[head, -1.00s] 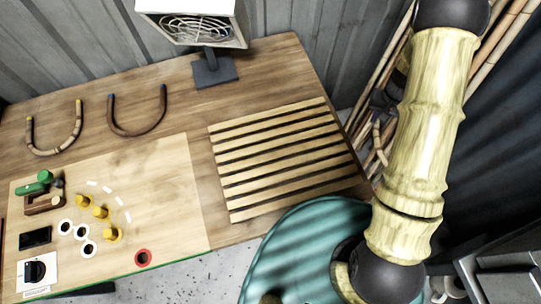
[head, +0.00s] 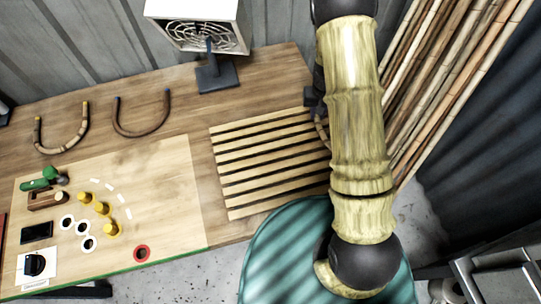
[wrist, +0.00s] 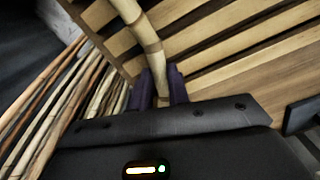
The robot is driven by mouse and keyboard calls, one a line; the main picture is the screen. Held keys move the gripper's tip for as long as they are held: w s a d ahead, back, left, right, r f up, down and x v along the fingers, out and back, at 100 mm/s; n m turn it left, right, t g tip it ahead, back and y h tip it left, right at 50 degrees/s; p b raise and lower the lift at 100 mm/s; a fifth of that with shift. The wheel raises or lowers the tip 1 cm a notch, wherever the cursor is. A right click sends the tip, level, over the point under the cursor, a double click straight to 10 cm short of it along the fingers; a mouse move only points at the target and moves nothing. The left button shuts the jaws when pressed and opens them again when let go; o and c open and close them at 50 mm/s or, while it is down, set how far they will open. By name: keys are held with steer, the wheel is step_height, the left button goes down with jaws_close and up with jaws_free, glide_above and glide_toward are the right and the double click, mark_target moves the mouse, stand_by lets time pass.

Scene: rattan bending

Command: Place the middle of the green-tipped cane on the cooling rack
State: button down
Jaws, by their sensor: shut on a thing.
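My gripper (wrist: 161,88) is shut on a pale, jointed cane (wrist: 146,36) in the wrist view. The cane curves up and out of the top of that view, over the wooden slats of the cooling rack (wrist: 215,52). I cannot tell whether it touches the slats. No green tip shows on the visible part. In the head view the cooling rack (head: 262,160) lies on the table, and my arm covers its right edge. A short curved bit of the cane (head: 321,130) shows there beside my arm; most of the gripper is hidden.
A fan (head: 205,38) stands behind the rack. A pegged board (head: 160,195) fills the front left. Long canes (head: 440,100) lean at the right. A teal round surface (head: 285,255) is in front.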

steer(key=shift+a, duration=0.35)
steer(key=shift+s+a+r+m, duration=0.1)
steer(key=shift+a+r+m, duration=0.4)
steer(key=shift+m, duration=0.4)
steer(key=s+a+r+m+b, duration=0.1)
steer(key=s+a+r+m, duration=0.1)
steer(key=m, duration=0.9)
steer(key=s+a+r+m+b, duration=0.1)
steer(key=a+r+m, duration=0.4)
steer(key=m, duration=0.5)
steer(key=shift+s+a+r+m+b, duration=0.15)
steer(key=shift+s+a+m+b, duration=0.2)
steer(key=shift+s+a, duration=0.7)
steer(key=shift+w+a, duration=0.2)
step_height(320, 180, down, 6)
steer(key=shift+r+p, duration=0.1)
steer(key=shift+p, duration=0.35)
